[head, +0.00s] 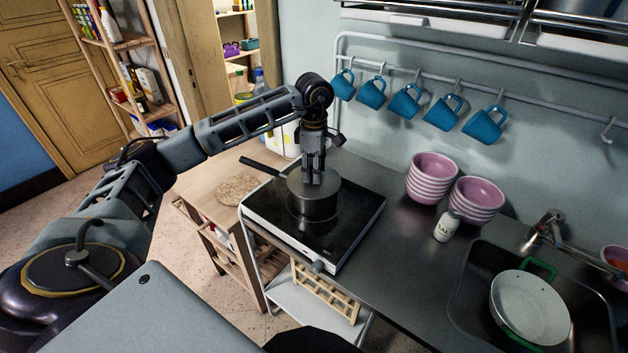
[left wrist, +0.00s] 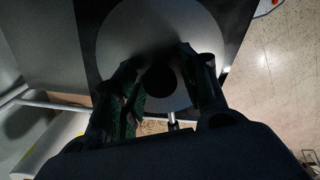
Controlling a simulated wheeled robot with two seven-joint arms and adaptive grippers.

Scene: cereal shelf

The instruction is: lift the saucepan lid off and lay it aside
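The dark saucepan (head: 316,209) stands on the black-topped hob, its handle (head: 260,168) pointing to the upper left. Its grey lid (head: 332,188) sits on it. In the left wrist view the lid (left wrist: 191,28) is a pale disc with a dark round knob (left wrist: 160,82). My left gripper (head: 313,182) points straight down over the middle of the lid. In the left wrist view its fingers (left wrist: 157,60) stand apart on either side of the knob, with gaps showing; contact is unclear. My right gripper is not in view.
The hob (head: 352,222) has bare surface around the pan. A wooden side table (head: 210,184) with a round woven mat (head: 237,190) stands to the left. Pink bowls (head: 433,178), a salt shaker (head: 447,226) and a sink (head: 470,300) are to the right. Blue mugs (head: 405,101) hang behind.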

